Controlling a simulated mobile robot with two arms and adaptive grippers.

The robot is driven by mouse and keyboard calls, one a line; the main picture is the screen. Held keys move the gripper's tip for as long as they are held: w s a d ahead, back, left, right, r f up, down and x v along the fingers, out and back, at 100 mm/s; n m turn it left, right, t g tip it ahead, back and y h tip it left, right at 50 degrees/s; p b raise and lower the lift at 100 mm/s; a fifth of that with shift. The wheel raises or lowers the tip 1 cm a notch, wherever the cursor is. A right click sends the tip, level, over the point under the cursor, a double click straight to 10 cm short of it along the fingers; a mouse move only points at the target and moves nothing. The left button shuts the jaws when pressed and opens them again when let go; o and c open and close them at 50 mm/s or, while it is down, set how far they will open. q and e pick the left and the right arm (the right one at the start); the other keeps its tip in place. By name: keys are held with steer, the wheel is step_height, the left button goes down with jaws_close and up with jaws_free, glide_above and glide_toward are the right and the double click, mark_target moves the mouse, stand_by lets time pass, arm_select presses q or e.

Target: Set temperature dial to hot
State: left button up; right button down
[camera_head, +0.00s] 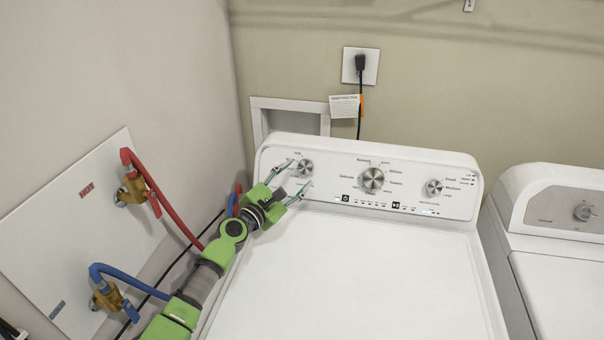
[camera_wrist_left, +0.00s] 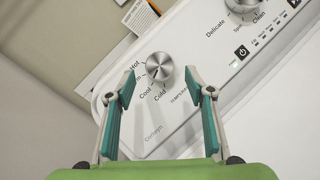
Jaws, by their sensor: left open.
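The temperature dial (camera_head: 304,168) is a small round silver knob at the left end of the washer's white control panel (camera_head: 330,195). In the left wrist view the dial (camera_wrist_left: 159,67) has the labels Hot, Cool and Cold on its left and lower side, with one label partly hidden by a finger. My left gripper (camera_head: 296,174) is open at the panel's left end. In the wrist view its teal fingers (camera_wrist_left: 162,88) stand on either side of the dial, with the tips near its lower edge. I cannot tell whether they touch it. My right gripper is not in view.
A larger middle dial (camera_head: 372,180) and a right dial (camera_head: 433,187) sit farther along the panel. The washer lid (camera_head: 350,270) is clear. A second machine (camera_head: 560,220) stands at the right. Red (camera_head: 165,205) and blue (camera_head: 130,280) hoses run from wall taps at the left.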

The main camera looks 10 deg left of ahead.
mark_target(304, 168)
arm_select(q)
steer(key=shift+b+x, duration=0.35)
steer(key=shift+x, duration=0.85)
steer(key=shift+w+d, duration=0.25)
steer(key=shift+w, duration=0.35)
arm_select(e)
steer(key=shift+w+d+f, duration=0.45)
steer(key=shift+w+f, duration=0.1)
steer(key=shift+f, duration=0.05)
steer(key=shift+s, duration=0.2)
arm_select(q)
steer(key=c, duration=1.1)
steer(key=shift+c, duration=0.2)
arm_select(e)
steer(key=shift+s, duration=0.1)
